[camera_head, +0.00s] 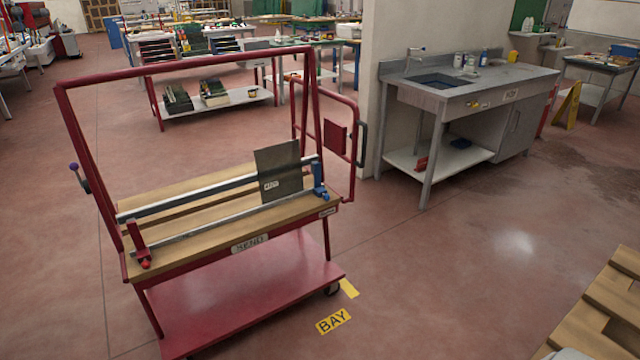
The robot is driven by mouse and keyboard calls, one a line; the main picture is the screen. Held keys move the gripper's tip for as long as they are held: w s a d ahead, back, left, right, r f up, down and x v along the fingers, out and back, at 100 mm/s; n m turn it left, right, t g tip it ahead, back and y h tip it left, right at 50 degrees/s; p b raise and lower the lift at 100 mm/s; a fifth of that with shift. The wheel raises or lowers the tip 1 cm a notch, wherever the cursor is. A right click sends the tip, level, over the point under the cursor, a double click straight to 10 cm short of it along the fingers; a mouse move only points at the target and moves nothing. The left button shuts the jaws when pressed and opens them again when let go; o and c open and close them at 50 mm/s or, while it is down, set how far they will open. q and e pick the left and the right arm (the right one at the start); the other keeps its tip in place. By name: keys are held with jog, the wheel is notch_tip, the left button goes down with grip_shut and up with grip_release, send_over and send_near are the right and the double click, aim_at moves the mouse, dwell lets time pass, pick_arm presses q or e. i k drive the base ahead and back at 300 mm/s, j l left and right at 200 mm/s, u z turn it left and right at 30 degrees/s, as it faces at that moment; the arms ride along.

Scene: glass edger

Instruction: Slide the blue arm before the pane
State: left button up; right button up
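The blue arm (319,180) stands upright at the right end of the metal rails on the red trolley (247,278). The pane (279,172) is a dark grey, see-through sheet with a small white label. It stands upright towards the right end of the rails, just left of the blue arm, with a small gap between them in the picture. A red arm (138,245) sits at the left end of the rails. Neither of my grippers can be made out in the view.
The trolley has a tall red frame and a red side gate (336,140). A yellow BAY marking (333,321) lies on the floor by its right front. A sink bench (465,95) stands behind right. Wooden slats (600,315) fill the lower right corner. The floor between is clear.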

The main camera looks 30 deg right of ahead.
aim_at(319, 191)
jog(key=k, duration=0.1)
jog(key=i+j, duration=0.15)
jog(key=j, duration=0.2)
jog(key=i+j, duration=0.2)
jog(key=j, duration=0.15)
jog(key=i+l, duration=0.35)
jog(key=i, duration=0.2)
jog(key=i+l, duration=0.4)
jog(key=i+u, duration=0.05)
jog(key=i, duration=0.05)
